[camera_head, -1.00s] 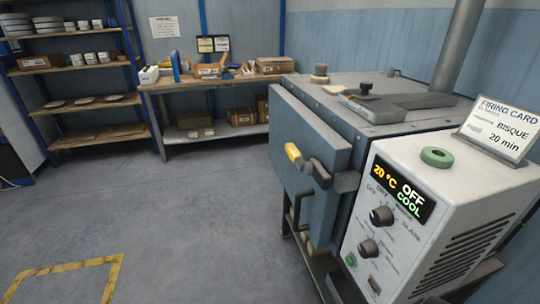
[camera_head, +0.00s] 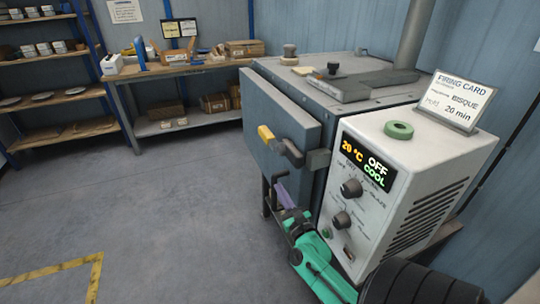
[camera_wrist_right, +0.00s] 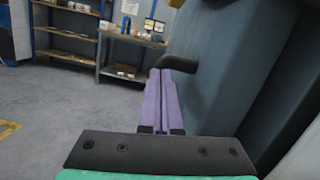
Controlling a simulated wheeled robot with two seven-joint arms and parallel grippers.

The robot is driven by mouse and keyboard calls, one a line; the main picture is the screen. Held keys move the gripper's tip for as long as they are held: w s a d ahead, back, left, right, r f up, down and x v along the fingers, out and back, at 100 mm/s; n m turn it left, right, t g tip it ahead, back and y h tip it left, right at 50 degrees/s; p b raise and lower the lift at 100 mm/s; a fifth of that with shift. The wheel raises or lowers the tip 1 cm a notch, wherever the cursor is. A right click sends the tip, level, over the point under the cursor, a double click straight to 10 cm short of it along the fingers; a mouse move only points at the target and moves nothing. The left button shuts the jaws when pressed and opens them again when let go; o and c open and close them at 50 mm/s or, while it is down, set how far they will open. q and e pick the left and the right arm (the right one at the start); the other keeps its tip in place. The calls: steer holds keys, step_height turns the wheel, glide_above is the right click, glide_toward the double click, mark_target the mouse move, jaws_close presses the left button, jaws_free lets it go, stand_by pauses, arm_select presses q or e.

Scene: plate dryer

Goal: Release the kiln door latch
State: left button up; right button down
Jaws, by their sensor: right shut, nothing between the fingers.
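The kiln door (camera_head: 282,125) is a blue-grey panel at the front of the kiln, seeming slightly apart from the body along its edge. The door latch (camera_head: 281,145) has a yellow grip at its left end and a dark lever. A dark handle (camera_head: 278,192) sits below it; a dark bar also shows in the right wrist view (camera_wrist_right: 180,63). My right gripper (camera_head: 281,187), with purple fingers, is near that handle, below the latch. Its fingers are together and empty in the right wrist view (camera_wrist_right: 160,75). Whether they touch the handle I cannot tell. My left gripper is out of view.
The white control box (camera_head: 411,180) reads 20 °C, OFF, COOL; a green ring (camera_head: 399,130) and a firing card (camera_head: 456,101) stand on it. A workbench (camera_head: 181,72) and shelves (camera_head: 63,97) are at the back. The floor at left is clear.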

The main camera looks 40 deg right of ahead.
mark_target(275, 139)
steer(key=r+m, duration=0.2)
steer(key=r, duration=0.1)
steer(key=shift+d+t+h, duration=0.2)
steer(key=shift+t+h, duration=0.1)
steer(key=w+d+r+p, duration=0.3)
steer(key=w+r+p, duration=0.2)
steer(key=w, duration=0.4)
steer(key=shift+r+p, duration=0.3)
steer(key=shift+r, duration=0.4)
steer(key=shift+w+d+f, duration=0.1)
